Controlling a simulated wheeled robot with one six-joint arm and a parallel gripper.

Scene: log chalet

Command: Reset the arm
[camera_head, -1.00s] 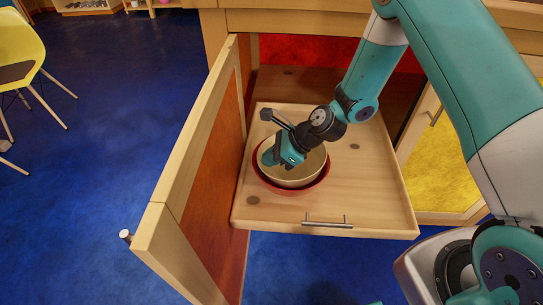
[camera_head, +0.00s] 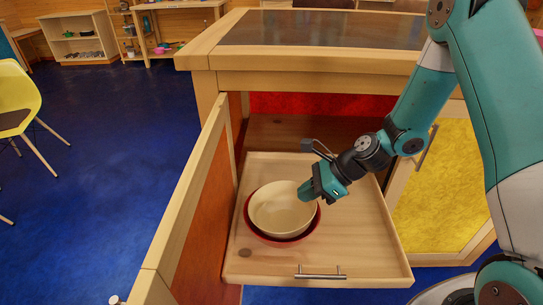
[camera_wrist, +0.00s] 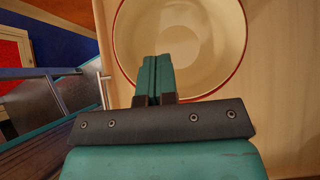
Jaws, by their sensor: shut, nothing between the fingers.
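My gripper (camera_head: 306,192) is at the right rim of a cream bowl (camera_head: 275,207) in the head view. Its fingers are shut with nothing between them. In the wrist view the closed fingers (camera_wrist: 154,72) overlap the near part of the cream bowl (camera_wrist: 185,45); I cannot tell whether they touch it. The cream bowl sits inside a red bowl (camera_head: 250,236) on a pulled-out wooden drawer (camera_head: 365,240).
An open cabinet door (camera_head: 195,215) stands left of the drawer. A counter top (camera_head: 320,28) is above and behind it. A yellow-panelled door (camera_head: 440,195) is at the right. A yellow chair (camera_head: 14,92) stands far left, with clear blue floor (camera_head: 100,160) between.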

